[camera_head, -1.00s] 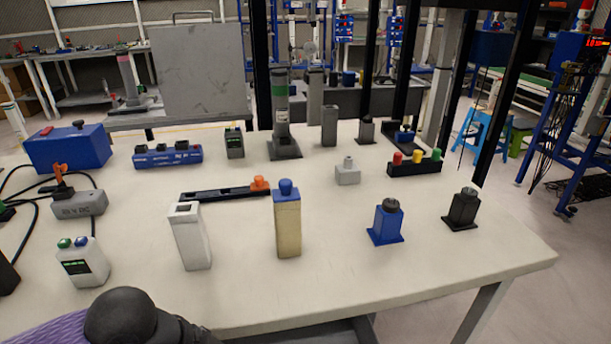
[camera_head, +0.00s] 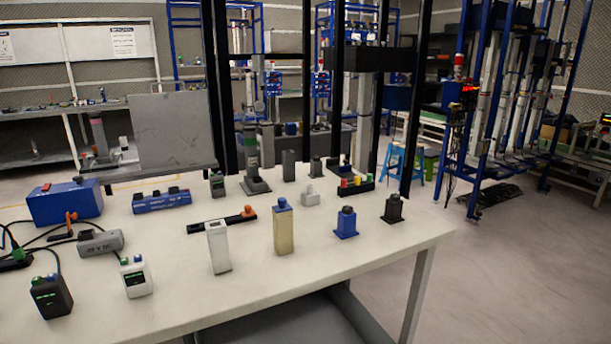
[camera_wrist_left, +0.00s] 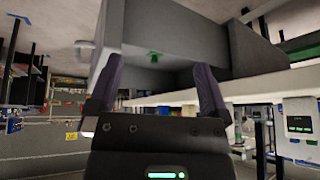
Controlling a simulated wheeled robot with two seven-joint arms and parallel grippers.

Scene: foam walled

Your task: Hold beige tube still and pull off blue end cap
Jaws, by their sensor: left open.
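The beige tube (camera_head: 284,233) stands upright near the front edge of the white table, right of a white block. Its blue end cap (camera_head: 282,204) sits on top of it. Neither of my grippers shows in the head view. In the left wrist view my left gripper (camera_wrist_left: 161,88) is open, its two purple-grey fingers apart with nothing seen held between them. The tube and cap cannot be made out in the wrist view.
The white table (camera_head: 340,260) also bears a white block (camera_head: 218,247), a blue device (camera_head: 346,223), a black device (camera_head: 393,208) and a black bar with an orange end (camera_head: 222,220). Cables lie at the left. Open floor (camera_head: 520,270) is at the right.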

